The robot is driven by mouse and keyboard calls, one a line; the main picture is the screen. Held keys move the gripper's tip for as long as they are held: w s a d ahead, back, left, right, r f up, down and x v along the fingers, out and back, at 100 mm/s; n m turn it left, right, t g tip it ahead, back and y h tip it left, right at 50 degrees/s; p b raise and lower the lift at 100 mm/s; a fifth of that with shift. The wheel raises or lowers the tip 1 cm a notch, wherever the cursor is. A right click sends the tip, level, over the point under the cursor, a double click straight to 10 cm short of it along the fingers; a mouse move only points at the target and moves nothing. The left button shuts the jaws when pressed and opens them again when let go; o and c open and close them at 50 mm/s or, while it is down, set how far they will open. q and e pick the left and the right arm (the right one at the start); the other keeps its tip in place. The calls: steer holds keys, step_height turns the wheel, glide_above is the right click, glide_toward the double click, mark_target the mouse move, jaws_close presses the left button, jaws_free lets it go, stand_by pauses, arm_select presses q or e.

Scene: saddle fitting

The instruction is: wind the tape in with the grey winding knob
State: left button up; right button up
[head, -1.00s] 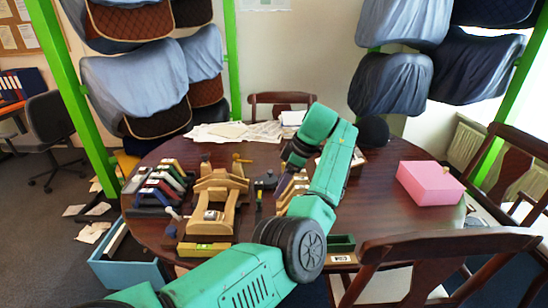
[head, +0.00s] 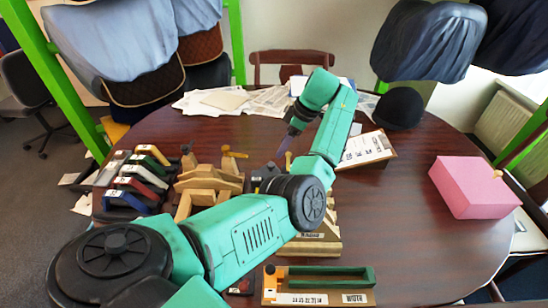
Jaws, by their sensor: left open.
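My left arm comes in from the lower left and bends over the table (head: 420,225). Its gripper (head: 284,146) is open and points down over the far middle of the table, small in view, just beyond some dark grey parts (head: 263,171). I cannot make out whether one of these is the grey winding knob. I cannot pick out the tape; my forearm hides part of the middle of the table. A wooden stand with a green trough (head: 350,277), labelled "WIDTH", lies at the near edge. My right gripper is not in view.
A wooden frame (head: 211,180) and several coloured blocks (head: 145,172) stand at the left. A pink box (head: 473,187) is at right. The right-centre table is clear.

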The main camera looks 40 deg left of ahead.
mark_target(272, 164)
arm_select(q)
steer(key=x, duration=0.5)
steer(key=p+x, duration=0.1)
steer(key=x, duration=0.2)
steer(key=shift+w+a+f, duration=0.25)
steer(key=shift+s+a+f, duration=0.1)
steer(key=shift+s+f, duration=0.05)
steer(key=shift+f, duration=0.2)
jaws_close()
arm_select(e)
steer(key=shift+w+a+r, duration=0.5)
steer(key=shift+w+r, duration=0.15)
